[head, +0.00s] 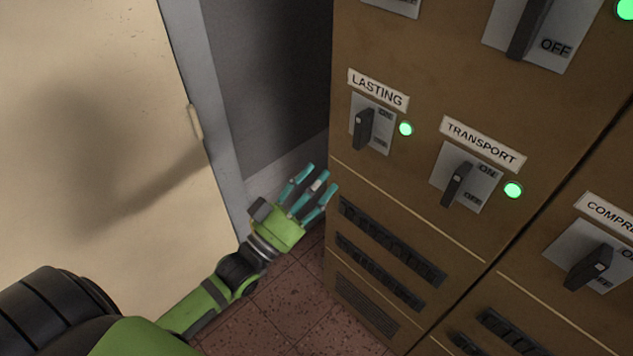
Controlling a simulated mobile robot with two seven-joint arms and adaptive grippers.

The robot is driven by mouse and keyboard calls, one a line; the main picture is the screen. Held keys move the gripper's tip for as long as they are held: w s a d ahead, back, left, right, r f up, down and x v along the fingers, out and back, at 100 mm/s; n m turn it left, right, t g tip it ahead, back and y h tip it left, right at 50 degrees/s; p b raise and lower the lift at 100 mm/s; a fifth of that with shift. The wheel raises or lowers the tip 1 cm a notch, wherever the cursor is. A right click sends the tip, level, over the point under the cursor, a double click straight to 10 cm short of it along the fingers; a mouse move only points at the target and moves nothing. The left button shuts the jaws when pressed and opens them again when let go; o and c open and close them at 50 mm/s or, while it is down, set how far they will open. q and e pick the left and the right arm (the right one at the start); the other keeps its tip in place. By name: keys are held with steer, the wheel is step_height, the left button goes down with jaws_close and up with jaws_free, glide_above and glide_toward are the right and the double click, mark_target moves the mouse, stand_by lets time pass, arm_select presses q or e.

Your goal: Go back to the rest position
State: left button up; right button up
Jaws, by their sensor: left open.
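My left gripper (311,192) is open and empty, with its teal fingers spread. It is in front of the lower left part of a brown switch cabinet (400,215), below the switch labelled LASTING (365,126). I cannot tell how far the fingers are from the cabinet face. The switch labelled TRANSPORT (457,185) is to the right of the gripper, with a lit green lamp (513,190) beside it. Another green lamp (406,129) is lit beside LASTING. My right gripper is not in view.
A pale door or panel (90,130) with a grey edge stands at the left. A dark recess (270,80) lies between it and the cabinet. Red tiled floor (300,300) shows below. A partly cut-off COMPRE... switch (588,265) is at the right.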

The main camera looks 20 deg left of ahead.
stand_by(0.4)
arm_select(q)
steer(key=s+a+f+n+g+y, duration=0.1)
steer(key=s+f+g+y, duration=0.15)
steer(key=f, duration=0.95)
steer(key=s+a+f+g+y, duration=0.2)
steer(key=f+g, duration=0.2)
steer(key=f, duration=0.8)
steer(key=s+a+f+n+g+y, duration=0.1)
steer(key=s+f+g+y, duration=0.15)
steer(key=f, duration=0.95)
steer(key=s+f+g, duration=0.6)
steer(key=s+f, duration=0.6)
steer(key=f, duration=0.1)
steer(key=s+f+g, duration=0.2)
steer(key=s+f, duration=0.1)
steer(key=s, duration=0.6)
steer(key=s+d+f+g, duration=0.1)
steer(key=s+f+g, duration=0.2)
steer(key=s, duration=0.6)
steer(key=shift+s+f+m+y, duration=0.2)
steer(key=shift+f+m+y, duration=0.15)
steer(key=shift+f, duration=0.25)
steer(key=shift+c, duration=1.2)
steer(key=shift+w+d, duration=0.1)
